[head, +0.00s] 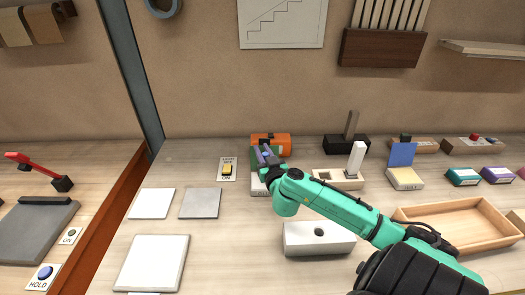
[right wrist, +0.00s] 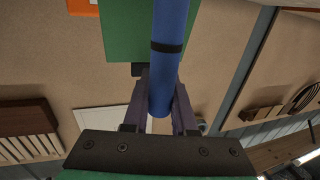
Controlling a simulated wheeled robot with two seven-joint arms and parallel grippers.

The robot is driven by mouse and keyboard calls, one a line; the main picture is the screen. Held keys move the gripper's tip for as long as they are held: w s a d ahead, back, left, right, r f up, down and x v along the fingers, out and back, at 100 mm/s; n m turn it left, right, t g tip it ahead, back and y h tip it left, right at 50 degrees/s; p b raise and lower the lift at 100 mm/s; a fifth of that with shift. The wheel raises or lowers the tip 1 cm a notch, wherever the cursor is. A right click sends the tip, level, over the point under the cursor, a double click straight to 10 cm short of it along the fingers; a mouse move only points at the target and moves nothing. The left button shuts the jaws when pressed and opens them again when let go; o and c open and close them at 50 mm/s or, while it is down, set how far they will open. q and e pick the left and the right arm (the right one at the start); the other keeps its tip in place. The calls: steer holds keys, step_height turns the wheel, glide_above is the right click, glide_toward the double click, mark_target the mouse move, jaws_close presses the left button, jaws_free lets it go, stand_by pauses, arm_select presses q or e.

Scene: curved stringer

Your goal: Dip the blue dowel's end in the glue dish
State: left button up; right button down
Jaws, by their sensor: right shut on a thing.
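My right gripper (head: 266,157) is at the back of the bench, over a pale block (head: 258,184) and in front of an orange object. In the right wrist view my right gripper (right wrist: 160,105) is shut on the blue dowel (right wrist: 172,30). The dowel has a black band and runs from the top edge down between the purple fingers. One end shows just past the fingers; the other is out of the picture. In the head view the gripper mostly hides the dowel. I cannot make out for certain which thing is the glue dish. My left gripper is not in view.
The orange object (head: 270,138) stands close behind the gripper, by a green panel (right wrist: 122,35). A white block with a hole (head: 319,238) lies below my right arm. An empty wooden tray (head: 455,247) is at right. Flat plates (head: 152,263) lie at left, with bare bench between.

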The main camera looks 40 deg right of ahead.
steer(key=shift+f, duration=0.6)
stand_by(0.7)
step_height(320, 180, up, 7)
steer(key=p, duration=1)
stand_by(0.3)
stand_by(0.4)
